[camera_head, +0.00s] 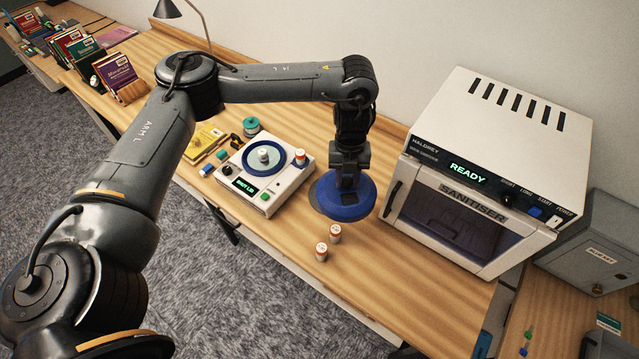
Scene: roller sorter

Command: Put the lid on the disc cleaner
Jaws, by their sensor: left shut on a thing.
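The disc cleaner (285,185) is a white box on the wooden desk, left of the middle. Its top has a round blue-rimmed well with a pale hub in the middle, and its front has a small lit display and a green button. The round blue lid (328,197) is to the right of the cleaner, apart from its well. My left gripper (348,188) is shut on the lid from above. The fingertips are partly hidden, and I cannot tell how high the lid is over the desk. My right gripper is not in view.
Two small orange-and-white bottles (335,233) stand in front of the lid, and another small orange-topped one (300,157) is at the cleaner's right corner. A large white steriliser (480,170) reading READY stands at right. A teal spool (251,125) and yellow booklet (203,143) lie left.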

